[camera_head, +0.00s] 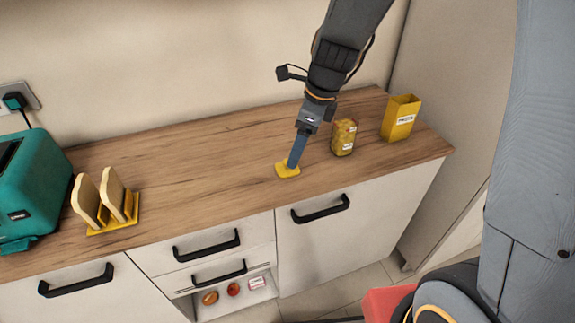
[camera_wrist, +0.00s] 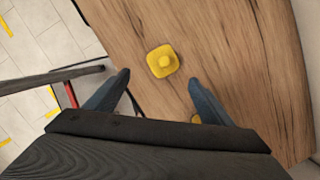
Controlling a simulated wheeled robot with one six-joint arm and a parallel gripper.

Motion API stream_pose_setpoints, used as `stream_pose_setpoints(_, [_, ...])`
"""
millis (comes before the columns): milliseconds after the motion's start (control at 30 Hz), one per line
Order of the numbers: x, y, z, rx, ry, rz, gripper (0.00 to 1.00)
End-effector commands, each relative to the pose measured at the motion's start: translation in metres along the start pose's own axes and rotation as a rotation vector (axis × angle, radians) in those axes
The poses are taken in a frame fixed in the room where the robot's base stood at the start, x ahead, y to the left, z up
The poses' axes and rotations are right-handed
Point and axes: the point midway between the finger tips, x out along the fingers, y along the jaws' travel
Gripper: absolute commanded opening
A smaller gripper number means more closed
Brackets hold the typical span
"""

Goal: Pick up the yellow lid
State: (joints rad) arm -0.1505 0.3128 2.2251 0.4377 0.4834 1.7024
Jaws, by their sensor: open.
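The yellow lid (camera_head: 288,171) lies flat on the wooden counter near its front edge. In the wrist view the lid (camera_wrist: 155,66) is a rounded square with a round knob on top, lying just beyond the fingertips and between their lines. My gripper (camera_head: 293,162) points down at the lid, and in the head view its blue fingers overlap the lid's top edge. In the wrist view my gripper (camera_wrist: 158,77) has its fingers wide apart with nothing between them. I cannot tell whether a finger touches the lid.
A patterned jar (camera_head: 343,138) and a yellow pasta box (camera_head: 401,118) stand to the right of the gripper. A yellow toast rack (camera_head: 113,225) with bread and a teal toaster (camera_head: 32,185) are at the left. A partly open drawer (camera_head: 235,296) below holds small items. The counter's middle is clear.

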Motion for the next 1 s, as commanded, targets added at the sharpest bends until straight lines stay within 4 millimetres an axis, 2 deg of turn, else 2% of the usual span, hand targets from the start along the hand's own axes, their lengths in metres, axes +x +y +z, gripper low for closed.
stream_pose_setpoints(100, [0.002,-0.003,0.010,0.108,-0.013,0.002,0.75])
stream_pose_setpoints(233, [0.009,-0.004,0.013,0.151,-0.017,0.004,0.75])
stream_pose_setpoints(567, [0.040,-0.005,0.011,0.151,-0.016,0.005,0.75])
stream_pose_setpoints(800, [0.072,-0.006,0.009,0.149,-0.016,0.005,0.75])
stream_pose_setpoints(1000, [0.081,-0.007,0.010,0.148,-0.017,0.001,0.75])
